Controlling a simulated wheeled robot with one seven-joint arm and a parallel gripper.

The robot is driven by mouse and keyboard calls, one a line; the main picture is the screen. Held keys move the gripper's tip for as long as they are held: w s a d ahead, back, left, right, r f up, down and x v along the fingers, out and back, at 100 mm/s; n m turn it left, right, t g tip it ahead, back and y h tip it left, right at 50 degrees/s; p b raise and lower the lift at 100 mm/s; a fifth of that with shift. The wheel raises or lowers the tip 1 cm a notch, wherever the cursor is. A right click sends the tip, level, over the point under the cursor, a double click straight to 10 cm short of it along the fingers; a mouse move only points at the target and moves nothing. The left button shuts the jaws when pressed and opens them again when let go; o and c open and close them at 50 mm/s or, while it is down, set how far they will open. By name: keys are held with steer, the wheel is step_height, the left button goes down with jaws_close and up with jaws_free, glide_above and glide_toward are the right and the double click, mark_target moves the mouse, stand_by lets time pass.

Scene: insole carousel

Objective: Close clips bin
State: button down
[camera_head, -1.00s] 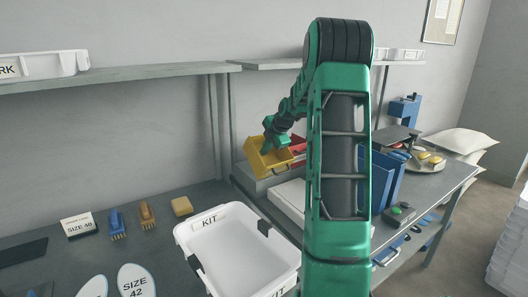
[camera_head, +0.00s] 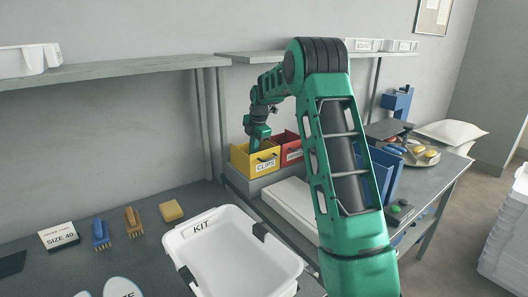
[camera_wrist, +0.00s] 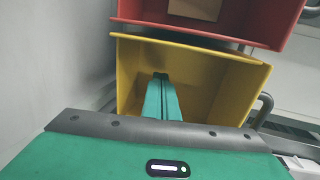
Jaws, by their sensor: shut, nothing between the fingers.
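The clips bin (camera_head: 243,164) is yellow, with a CLIPS label on its front. It stands upright on a grey ledge, left of the red bin. My gripper (camera_head: 256,146) is at the top of the clips bin, pointing down. In the wrist view the closed fingers (camera_wrist: 161,92) reach over the open yellow bin (camera_wrist: 225,85), with nothing between them. I cannot tell if they touch its wall. The bin's lower front is hidden by my wrist in that view.
The red bin (camera_head: 287,150) sits directly beside the clips bin. A white KIT tray (camera_head: 215,222) stands in front on the table. Blue bins (camera_head: 384,172) stand to the right, partly behind my arm. The wall is close behind.

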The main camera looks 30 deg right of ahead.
steer(key=shift+x, duration=0.9)
steer(key=shift+w+d+f, duration=0.1)
steer(key=shift+w+f, duration=0.05)
steer(key=shift+w, duration=0.1)
steer(key=shift+f, duration=0.15)
